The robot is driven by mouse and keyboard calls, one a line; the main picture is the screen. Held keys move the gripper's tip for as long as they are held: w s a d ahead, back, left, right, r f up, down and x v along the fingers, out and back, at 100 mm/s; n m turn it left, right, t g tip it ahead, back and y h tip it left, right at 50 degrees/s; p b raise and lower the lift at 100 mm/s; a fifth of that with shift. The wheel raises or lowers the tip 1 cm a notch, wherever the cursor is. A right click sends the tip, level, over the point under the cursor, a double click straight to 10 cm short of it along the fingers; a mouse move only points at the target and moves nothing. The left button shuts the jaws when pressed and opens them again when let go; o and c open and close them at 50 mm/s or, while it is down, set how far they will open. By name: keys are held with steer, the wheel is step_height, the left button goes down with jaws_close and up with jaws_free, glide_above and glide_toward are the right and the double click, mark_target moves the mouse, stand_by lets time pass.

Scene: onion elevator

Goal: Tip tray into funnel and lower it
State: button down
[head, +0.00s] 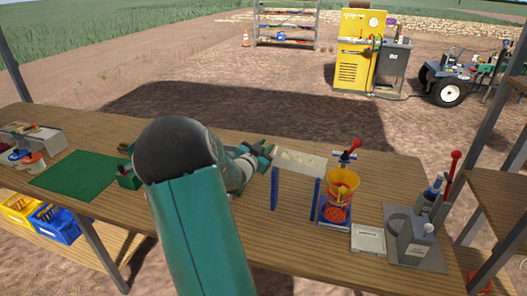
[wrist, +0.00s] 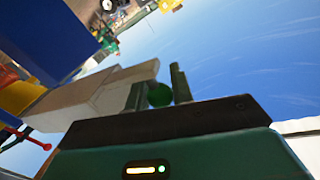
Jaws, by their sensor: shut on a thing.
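The pale grey tray (head: 312,164) spans two blue posts (head: 275,188) beside the funnel and looks about level in the head view. Small yellowish marks or bits show on it, too small to identify. The orange-yellow funnel (head: 344,178) stands just right of the tray, with orange-red material below its rim. My gripper (head: 266,150) is at the tray's left end. In the wrist view my gripper (wrist: 160,88) has its two fingers either side of a green round handle (wrist: 160,95) at the tray's end (wrist: 95,97). The tray's inside is hidden there.
A red-knobbed lever (head: 355,144) stands behind the funnel. A small whitish box (head: 368,240) and a grey lever device (head: 417,240) sit to the right. A green mat (head: 75,175) lies at left. Bare wooden table (head: 290,240) shows in front of the posts.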

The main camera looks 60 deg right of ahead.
steer(key=shift+s+d+r+m+y, duration=0.15)
steer(key=shift+s+r+m, duration=0.6)
steer(key=shift+r, duration=0.5)
steer(key=shift+s+d+r+m+y, duration=0.1)
steer(key=shift+s+r+m+y, duration=0.1)
steer(key=shift+s+r+m, duration=0.8)
steer(key=shift+s+d+r+m+y, duration=0.15)
steer(key=shift+s+r+m, duration=0.35)
steer(key=shift+r, duration=1)
steer(key=shift+w, duration=0.1)
steer(key=c, duration=1.5)
jaws_free()
steer(key=a+r, duration=0.1)
steer(key=a, duration=1.3)
steer(key=shift+r, duration=0.25)
